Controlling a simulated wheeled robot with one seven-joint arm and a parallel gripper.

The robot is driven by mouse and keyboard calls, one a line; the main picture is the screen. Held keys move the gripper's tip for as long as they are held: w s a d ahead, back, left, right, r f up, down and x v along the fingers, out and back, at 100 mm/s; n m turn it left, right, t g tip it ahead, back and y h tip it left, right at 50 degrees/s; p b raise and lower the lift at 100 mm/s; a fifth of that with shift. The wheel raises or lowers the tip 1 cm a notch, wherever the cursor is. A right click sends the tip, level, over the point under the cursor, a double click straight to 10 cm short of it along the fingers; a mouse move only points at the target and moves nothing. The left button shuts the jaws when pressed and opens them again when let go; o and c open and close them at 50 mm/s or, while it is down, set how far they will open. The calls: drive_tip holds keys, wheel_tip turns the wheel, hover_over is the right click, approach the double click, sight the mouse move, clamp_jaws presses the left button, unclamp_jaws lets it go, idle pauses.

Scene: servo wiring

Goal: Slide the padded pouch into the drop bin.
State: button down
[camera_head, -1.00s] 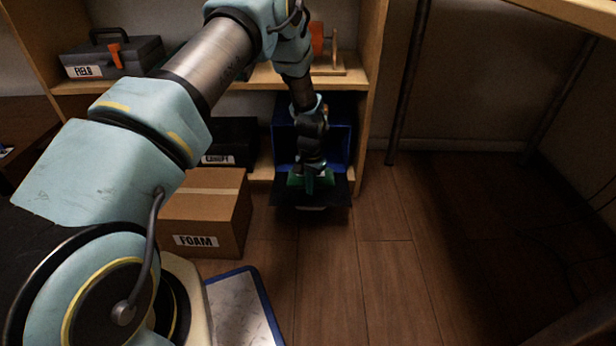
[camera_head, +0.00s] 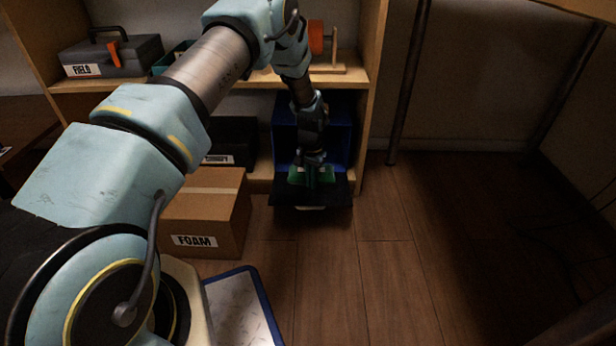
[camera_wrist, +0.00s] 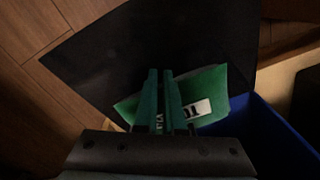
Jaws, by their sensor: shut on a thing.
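The green padded pouch (camera_head: 325,177) with a white label is between the fingers of my gripper (camera_head: 312,178). In the wrist view, the pouch (camera_wrist: 212,88) spreads to both sides of my gripper (camera_wrist: 160,75), whose two narrow fingers are close together on it. The blue drop bin (camera_head: 336,130) stands in the lower shelf bay, with a dark flap (camera_head: 283,191) extending out at its front. The pouch is over this flap, in front of the bin's opening. In the wrist view, the bin's blue wall (camera_wrist: 262,135) is at the lower right. Whether the pouch touches the flap is unclear.
A cardboard box marked FOAM (camera_head: 205,215) stands on the floor left of the bin. A dark box (camera_head: 232,140) sits left of the bin on the shelf. The shelf's right upright (camera_head: 366,110) is close by the bin.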

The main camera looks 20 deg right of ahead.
drive_tip(key=shift+w, duration=0.35)
drive_tip(key=shift+w+d+b, duration=0.35)
drive_tip(key=shift+w+b, duration=0.05)
drive_tip(key=shift+w, duration=0.25)
drive_tip(key=shift+w+d+b, duration=0.35)
drive_tip(key=shift+w, duration=0.3)
drive_tip(key=shift+w, duration=0.1)
drive_tip(key=shift+w, duration=0.1)
drive_tip(key=shift+w+d+b, duration=0.35)
drive_tip(key=shift+w+b, duration=0.2)
drive_tip(key=shift+w, duration=0.1)
drive_tip(key=shift+w+d+b, duration=0.35)
drive_tip(key=shift+w+b, duration=0.15)
drive_tip(key=shift+w, duration=0.3)
drive_tip(key=shift+r, duration=0.1)
